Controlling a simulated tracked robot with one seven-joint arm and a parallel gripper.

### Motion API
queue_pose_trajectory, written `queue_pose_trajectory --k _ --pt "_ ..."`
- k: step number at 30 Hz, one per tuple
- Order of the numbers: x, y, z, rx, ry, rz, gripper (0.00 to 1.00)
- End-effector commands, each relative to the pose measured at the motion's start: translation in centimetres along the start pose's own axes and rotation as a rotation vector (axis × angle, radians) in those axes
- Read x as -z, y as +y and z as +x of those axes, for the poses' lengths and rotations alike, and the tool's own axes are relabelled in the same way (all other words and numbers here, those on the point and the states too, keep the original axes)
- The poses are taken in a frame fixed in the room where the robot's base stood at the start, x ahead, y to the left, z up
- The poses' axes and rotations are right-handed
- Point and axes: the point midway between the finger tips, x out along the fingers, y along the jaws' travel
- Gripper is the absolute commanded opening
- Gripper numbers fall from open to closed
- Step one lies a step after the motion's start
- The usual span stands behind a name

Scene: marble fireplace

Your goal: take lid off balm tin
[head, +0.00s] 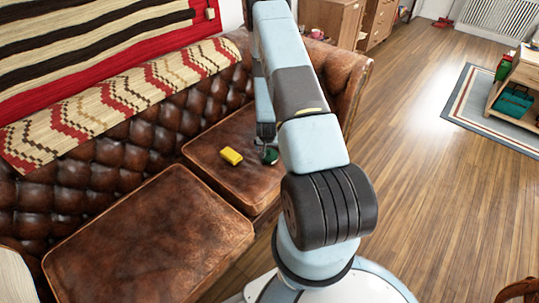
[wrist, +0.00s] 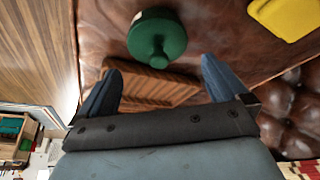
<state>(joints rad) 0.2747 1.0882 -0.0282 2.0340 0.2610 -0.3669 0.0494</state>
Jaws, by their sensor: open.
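A round dark green object with a small knob, which I take to be the balm tin with its lid (wrist: 157,35), sits on the brown leather seat in the wrist view. I cannot make out a seam between lid and tin. In the head view the green tin (head: 270,156) shows small, partly hidden by my arm. My gripper (wrist: 160,70) is open, its two blue-grey fingers spread on either side and short of the knob, with nothing between them held. In the head view my gripper (head: 266,138) is over the far seat cushion, close to the tin.
A yellow block (head: 231,156) lies left of the tin on the seat cushion (head: 215,150); it also shows in the wrist view (wrist: 285,15). A brown ridged wooden item (wrist: 150,85) shows beyond the fingers. The tufted sofa back (head: 110,130) rises behind. Wooden floor is right.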

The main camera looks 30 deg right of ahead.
Motion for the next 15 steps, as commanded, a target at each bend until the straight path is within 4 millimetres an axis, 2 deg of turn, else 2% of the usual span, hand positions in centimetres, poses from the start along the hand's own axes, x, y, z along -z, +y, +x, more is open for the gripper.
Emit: queue_pose_trajectory --k 5,15 --pt "-0.1 0.0 0.8 0.0 -0.001 0.0 1.0" --pt "-0.2 0.1 4.7 0.0 0.0 0.0 1.0"
